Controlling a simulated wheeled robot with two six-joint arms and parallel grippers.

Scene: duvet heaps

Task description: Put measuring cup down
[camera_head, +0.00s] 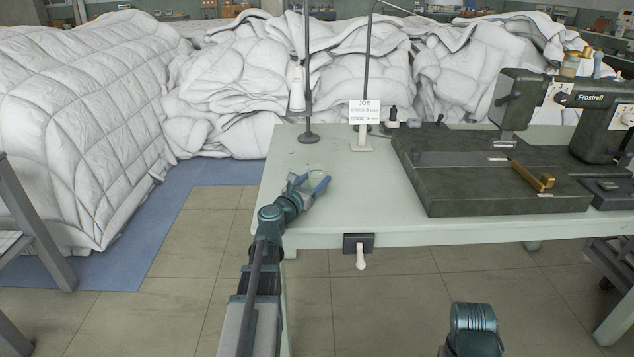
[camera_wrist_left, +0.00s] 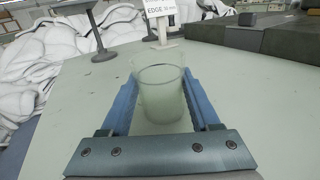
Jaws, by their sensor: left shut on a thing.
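The measuring cup (camera_wrist_left: 161,94) is a clear, see-through cup between the blue fingers of my left gripper (camera_wrist_left: 160,110) in the left wrist view. The fingers are shut on its sides. In the head view my left gripper (camera_head: 309,187) is over the left front part of the pale green table (camera_head: 360,205), and the cup (camera_head: 316,169) shows faintly at its fingertips. The cup looks upright and close to the table top; I cannot tell whether it touches. Part of my right arm shows at the bottom of the head view, but its gripper is not visible.
A job sign (camera_head: 365,111) on a stand and a round-based pole (camera_head: 308,136) stand behind the cup. A dark sewing machine (camera_head: 600,115) with its bed (camera_head: 470,185) fills the table's right. White duvet heaps (camera_head: 85,110) lie behind and left.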

